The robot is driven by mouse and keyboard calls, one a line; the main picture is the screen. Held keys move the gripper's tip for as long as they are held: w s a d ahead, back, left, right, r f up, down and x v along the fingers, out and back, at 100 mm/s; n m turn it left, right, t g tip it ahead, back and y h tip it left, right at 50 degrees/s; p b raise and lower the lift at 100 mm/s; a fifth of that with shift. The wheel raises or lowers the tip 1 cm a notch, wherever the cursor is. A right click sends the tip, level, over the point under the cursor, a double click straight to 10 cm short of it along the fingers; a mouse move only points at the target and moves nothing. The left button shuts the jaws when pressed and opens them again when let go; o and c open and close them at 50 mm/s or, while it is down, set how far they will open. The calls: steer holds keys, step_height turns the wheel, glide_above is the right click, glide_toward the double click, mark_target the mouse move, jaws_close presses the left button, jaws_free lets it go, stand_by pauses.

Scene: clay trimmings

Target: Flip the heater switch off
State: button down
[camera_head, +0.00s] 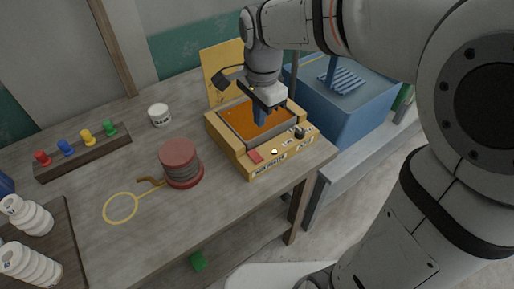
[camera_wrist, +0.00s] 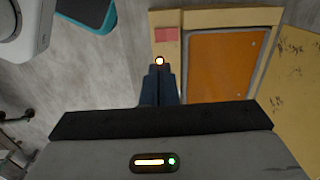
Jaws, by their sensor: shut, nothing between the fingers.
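The heater (camera_head: 226,140) is a yellow box with an orange top plate (camera_head: 250,120), near the table's right end. Its front strip carries a red patch (camera_head: 255,157), a small glowing lamp (camera_head: 274,152) and a dark knob or switch (camera_head: 301,132). My gripper (camera_head: 261,119) is shut and empty, pointing down above the orange plate in the head view. In the wrist view, the closed blue fingers (camera_wrist: 159,72) appear just below the lit lamp (camera_wrist: 160,61), with the red patch (camera_wrist: 166,35) beyond. The dark switch is hidden there, and I cannot tell contact.
A blue bin (camera_head: 352,118) stands right of the heater, and a yellow panel (camera_head: 222,75) behind it. A red-ended spool (camera_head: 180,165), a white jar (camera_head: 159,115) and a peg rack (camera_head: 85,152) stand left. Bare tabletop lies between.

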steer(key=shift+w+d, duration=0.15)
glide_toward(259, 158)
step_height(259, 158, down, 7)
steer(key=shift+r+p, duration=0.1)
steer(key=shift+p, duration=0.35)
